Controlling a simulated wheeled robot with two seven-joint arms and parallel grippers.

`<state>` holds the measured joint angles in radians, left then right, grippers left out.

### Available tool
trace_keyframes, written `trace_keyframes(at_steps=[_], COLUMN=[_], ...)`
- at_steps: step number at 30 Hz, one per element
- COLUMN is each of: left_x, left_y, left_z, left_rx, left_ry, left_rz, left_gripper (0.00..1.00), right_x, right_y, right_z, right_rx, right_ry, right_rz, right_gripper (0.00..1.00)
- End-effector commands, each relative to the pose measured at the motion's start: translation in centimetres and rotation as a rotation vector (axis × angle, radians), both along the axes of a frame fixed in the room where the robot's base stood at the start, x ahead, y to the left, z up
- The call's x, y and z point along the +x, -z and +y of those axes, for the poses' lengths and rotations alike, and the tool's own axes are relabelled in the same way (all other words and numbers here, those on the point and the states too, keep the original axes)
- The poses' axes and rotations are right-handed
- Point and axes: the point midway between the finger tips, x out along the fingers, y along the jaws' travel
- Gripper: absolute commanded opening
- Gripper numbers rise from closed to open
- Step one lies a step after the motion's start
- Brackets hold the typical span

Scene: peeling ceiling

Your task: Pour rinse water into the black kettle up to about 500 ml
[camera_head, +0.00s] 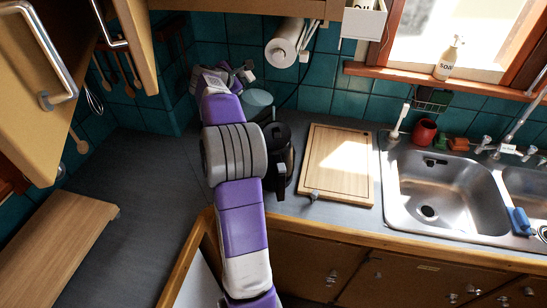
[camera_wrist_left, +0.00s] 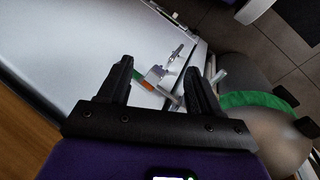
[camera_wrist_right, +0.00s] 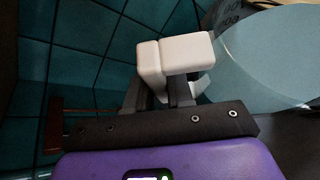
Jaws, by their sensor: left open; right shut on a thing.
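The black kettle (camera_head: 280,150) stands on the counter, partly hidden behind my right arm, with its handle toward the front. A translucent measuring jug (camera_head: 258,100) is just behind it, next to the back wall. In the right wrist view the jug (camera_wrist_right: 270,55) shows pale blue-grey, with number marks on its side. My right gripper (camera_head: 243,74) is shut on the jug's white handle (camera_wrist_right: 175,55). I cannot tell the water level in the jug or kettle. My left gripper (camera_wrist_left: 165,78) is open and empty, away from the counter, outside the head view.
A wooden cutting board (camera_head: 338,165) lies right of the kettle. A steel sink (camera_head: 430,210) is farther right, with a red cup (camera_head: 425,132) behind it. A paper towel roll (camera_head: 285,45) hangs above. Open cupboard doors (camera_head: 55,85) are at upper left. The left counter is largely clear.

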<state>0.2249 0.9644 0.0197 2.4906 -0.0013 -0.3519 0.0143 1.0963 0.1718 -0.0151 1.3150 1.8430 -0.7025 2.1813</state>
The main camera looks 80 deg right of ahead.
Motion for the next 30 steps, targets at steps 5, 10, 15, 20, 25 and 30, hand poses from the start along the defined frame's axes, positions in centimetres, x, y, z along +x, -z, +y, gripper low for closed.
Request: trace_keyframes(at_steps=[5, 10, 15, 20, 25, 30], left_x=[0.0, 0.0, 0.0, 0.0, 0.0, 0.0], left_y=[-0.1, -0.1, 0.3, 1.1, 1.6, 1.5], left_z=[0.0, 0.0, 0.0, 0.0, 0.0, 0.0], left_rx=[0.0, 0.0, 0.0, 0.0, 0.0, 0.0], left_ry=[0.0, 0.0, 0.0, 0.0, 0.0, 0.0], left_rz=[0.0, 0.0, 0.0, 0.0, 0.0, 0.0], left_gripper=[0.64, 0.64, 0.64, 0.64, 0.64, 0.64], right_x=[0.0, 0.0, -0.1, -0.1, -0.2, -0.2], right_y=[-0.3, -0.3, -0.2, -0.2, -0.4, -0.5], right_z=[0.0, 0.0, 0.0, 0.1, 0.1, 0.1], right_rx=[-0.004, -0.004, -0.01, -0.023, -0.034, -0.035], right_ry=[0.0, 0.0, 0.0, -0.001, -0.001, -0.001], right_rz=[0.0, 0.0, -0.007, -0.024, -0.039, -0.04], right_gripper=[0.0, 0.0, 0.0, 0.0, 0.0, 0.0])
